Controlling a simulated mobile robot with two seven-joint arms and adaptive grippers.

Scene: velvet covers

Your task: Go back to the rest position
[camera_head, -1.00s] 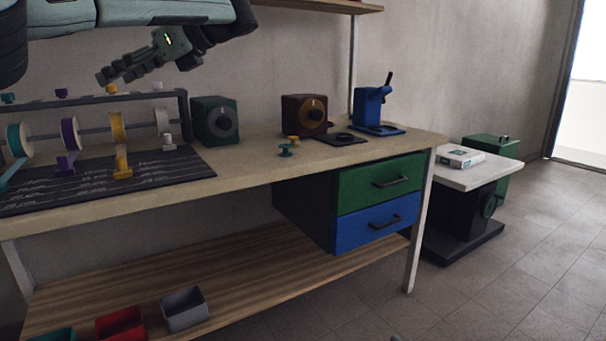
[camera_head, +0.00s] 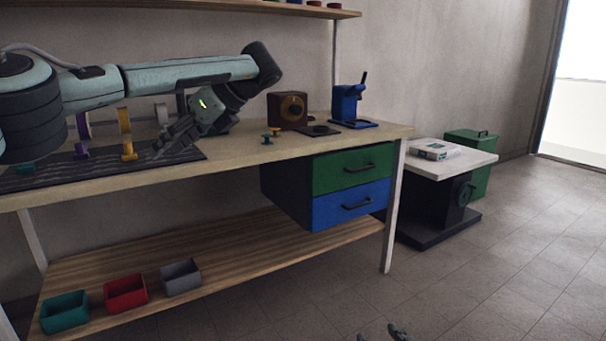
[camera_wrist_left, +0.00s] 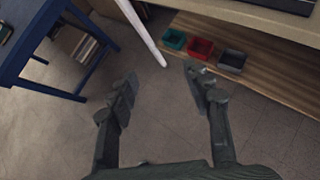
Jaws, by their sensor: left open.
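My left gripper (camera_head: 160,148) hangs at the end of my left arm, pointing down and left in the head view. There it overlaps the bench top and the dark mat. In the left wrist view my left gripper (camera_wrist_left: 155,95) has its two fingers wide apart, with only bare floor between them. It holds nothing. My right gripper (camera_head: 381,333) shows only as two dark fingertips at the bottom edge of the head view, apart from each other with floor between. The rest of it is out of frame.
The workbench (camera_head: 235,158) has green and blue drawers. Teal, red (camera_head: 126,292) and grey bins stand on its lower shelf. A blue table (camera_wrist_left: 25,55) is at the left in the wrist view. A white-topped stand (camera_head: 455,165) is at the right, with clear floor before it.

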